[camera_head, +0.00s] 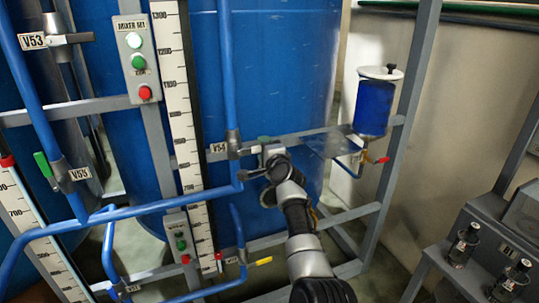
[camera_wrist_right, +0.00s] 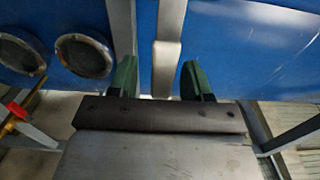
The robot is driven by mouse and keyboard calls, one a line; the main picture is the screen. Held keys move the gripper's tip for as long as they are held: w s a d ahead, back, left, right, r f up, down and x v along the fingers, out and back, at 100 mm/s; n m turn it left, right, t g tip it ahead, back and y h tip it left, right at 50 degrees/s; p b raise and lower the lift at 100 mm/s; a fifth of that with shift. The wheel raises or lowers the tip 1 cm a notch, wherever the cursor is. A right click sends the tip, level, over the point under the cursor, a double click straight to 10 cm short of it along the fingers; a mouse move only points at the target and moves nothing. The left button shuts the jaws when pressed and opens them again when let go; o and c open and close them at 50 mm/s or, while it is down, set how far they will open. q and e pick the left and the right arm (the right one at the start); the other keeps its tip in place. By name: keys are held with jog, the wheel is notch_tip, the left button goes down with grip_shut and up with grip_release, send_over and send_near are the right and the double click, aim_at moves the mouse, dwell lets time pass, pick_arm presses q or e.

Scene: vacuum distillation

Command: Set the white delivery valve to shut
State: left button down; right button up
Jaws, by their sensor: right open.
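The valve labelled V54 (camera_head: 233,145) sits on a vertical blue pipe in the middle of the head view. A pale lever (camera_head: 251,149) reaches right from it to my right gripper (camera_head: 267,153), which partly hides its end. In the right wrist view, my right gripper (camera_wrist_right: 158,85) is open, with one green finger on each side of a pale bar (camera_wrist_right: 166,68) that looks like this lever. Gaps show between the bar and both fingers. My left gripper is in neither view.
Valves V53 (camera_head: 62,40) and V55 (camera_head: 67,174) are at the left. A blue pot (camera_head: 373,106) with a red-handled tap (camera_head: 381,160) is right of my gripper. Grey frame bars and the blue tank (camera_head: 280,70) stand close behind. A yellow-handled valve (camera_head: 263,261) is below.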

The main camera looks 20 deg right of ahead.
pick_arm(q)
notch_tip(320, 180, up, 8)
jog(key=p, duration=0.7)
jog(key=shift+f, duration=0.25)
pick_arm(e)
jog(key=s, duration=1)
jog(key=shift+s+d, duration=0.15)
jog(key=shift+s, duration=0.1)
jog(key=shift+f, duration=0.1)
